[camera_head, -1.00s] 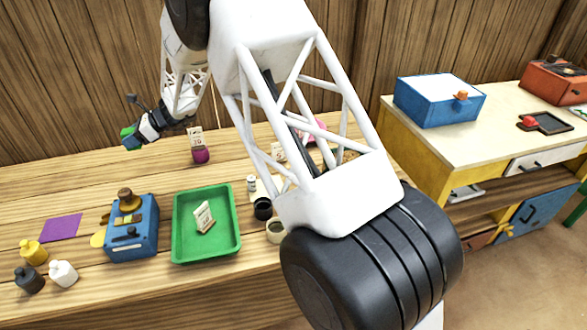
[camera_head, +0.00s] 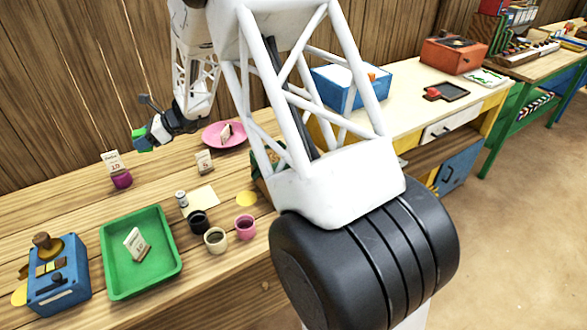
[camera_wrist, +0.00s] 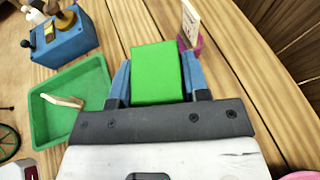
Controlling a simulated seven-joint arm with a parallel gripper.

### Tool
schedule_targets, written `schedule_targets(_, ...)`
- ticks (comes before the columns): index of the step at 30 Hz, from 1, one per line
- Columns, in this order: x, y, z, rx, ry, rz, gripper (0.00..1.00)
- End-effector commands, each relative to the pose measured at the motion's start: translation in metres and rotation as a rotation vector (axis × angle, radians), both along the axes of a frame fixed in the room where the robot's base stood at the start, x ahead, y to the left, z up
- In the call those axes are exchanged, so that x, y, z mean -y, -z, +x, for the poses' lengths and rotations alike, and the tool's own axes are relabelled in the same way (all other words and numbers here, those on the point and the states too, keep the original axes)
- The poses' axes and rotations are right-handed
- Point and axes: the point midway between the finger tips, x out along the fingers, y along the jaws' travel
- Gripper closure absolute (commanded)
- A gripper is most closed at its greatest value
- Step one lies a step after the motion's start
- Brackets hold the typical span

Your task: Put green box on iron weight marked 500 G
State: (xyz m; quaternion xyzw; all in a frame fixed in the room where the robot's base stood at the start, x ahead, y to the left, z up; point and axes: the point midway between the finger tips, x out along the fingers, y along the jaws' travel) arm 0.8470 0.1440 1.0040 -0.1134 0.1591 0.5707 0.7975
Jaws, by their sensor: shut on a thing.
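The green box (camera_wrist: 157,72) is held between the blue fingers of my gripper (camera_wrist: 158,85) in the wrist view. In the head view the green box (camera_head: 140,140) is at the end of my gripper (camera_head: 148,139), raised above the back of the table. No weight with a readable 500 G mark shows. A brown knobbed piece (camera_head: 45,243) sits on the blue device at the left; I cannot tell whether it is a weight. It also shows in the wrist view (camera_wrist: 66,20).
A green tray (camera_head: 170,238) holds a card. A card in a purple holder (camera_head: 121,180) stands at the back left. A pink plate (camera_head: 215,132), a black cup (camera_head: 198,218), a tan cup (camera_head: 215,238) and a pink cup (camera_head: 245,225) are near the middle. My arm hides some table.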

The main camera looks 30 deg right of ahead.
Motion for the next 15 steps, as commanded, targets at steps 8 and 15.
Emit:
schedule_targets(8,0.078,-0.001,-0.024,-0.001,0.094,0.000,0.82)
schedule_targets(15,0.138,-0.002,-0.050,-0.001,0.170,0.000,0.82)
